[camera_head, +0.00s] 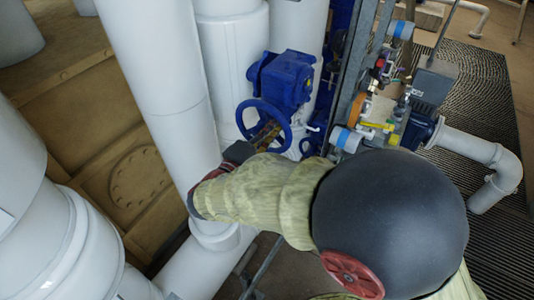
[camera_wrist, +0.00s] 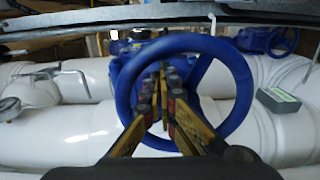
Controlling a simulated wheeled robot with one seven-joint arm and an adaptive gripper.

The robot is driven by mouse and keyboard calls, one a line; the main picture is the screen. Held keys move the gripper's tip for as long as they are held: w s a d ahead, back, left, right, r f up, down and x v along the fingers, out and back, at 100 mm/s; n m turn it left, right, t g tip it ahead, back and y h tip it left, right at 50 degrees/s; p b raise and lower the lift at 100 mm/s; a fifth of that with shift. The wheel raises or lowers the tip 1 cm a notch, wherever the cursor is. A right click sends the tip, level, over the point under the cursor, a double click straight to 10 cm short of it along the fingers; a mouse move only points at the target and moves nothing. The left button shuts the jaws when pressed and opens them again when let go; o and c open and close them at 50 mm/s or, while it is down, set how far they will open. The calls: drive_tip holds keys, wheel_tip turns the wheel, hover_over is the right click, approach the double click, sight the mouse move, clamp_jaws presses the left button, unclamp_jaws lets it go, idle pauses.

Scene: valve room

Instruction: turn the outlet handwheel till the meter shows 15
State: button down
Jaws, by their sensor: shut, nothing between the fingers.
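A blue handwheel (camera_head: 264,126) stands on a blue valve body (camera_head: 284,80) in the head view. It fills the middle of the wrist view, where its rim (camera_wrist: 240,84) shows as a ring. No label tells whether it is the outlet one. My gripper (camera_head: 268,131) is at this wheel, its yellow and dark fingers shut with nothing held. In the wrist view, the fingers (camera_wrist: 165,76) cross in front of the lower rim, and their tips appear within the ring's opening. I cannot tell whether they touch the wheel. I see no readable meter value.
A second blue handwheel (camera_wrist: 284,40) shows at upper right in the wrist view. A grey box with a pale green face (camera_wrist: 279,103) sits at right there. Thick white pipes (camera_head: 160,75) stand close left of the wheel. A metal post and small fittings (camera_head: 385,70) stand to its right.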

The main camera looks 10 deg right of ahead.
drive_tip(key=shift+f, duration=0.1)
drive_tip(key=shift+s+d+f+b, duration=0.25)
drive_tip(key=shift+d+f+b, duration=0.1)
drive_tip(key=shift+f+b, duration=0.45)
drive_tip(key=shift+r, duration=0.1)
drive_tip(key=shift+s+d+f+b, duration=0.1)
drive_tip(key=shift+s+f+b, duration=0.05)
drive_tip(key=shift+f+b, duration=0.9)
drive_tip(key=shift+r, duration=0.1)
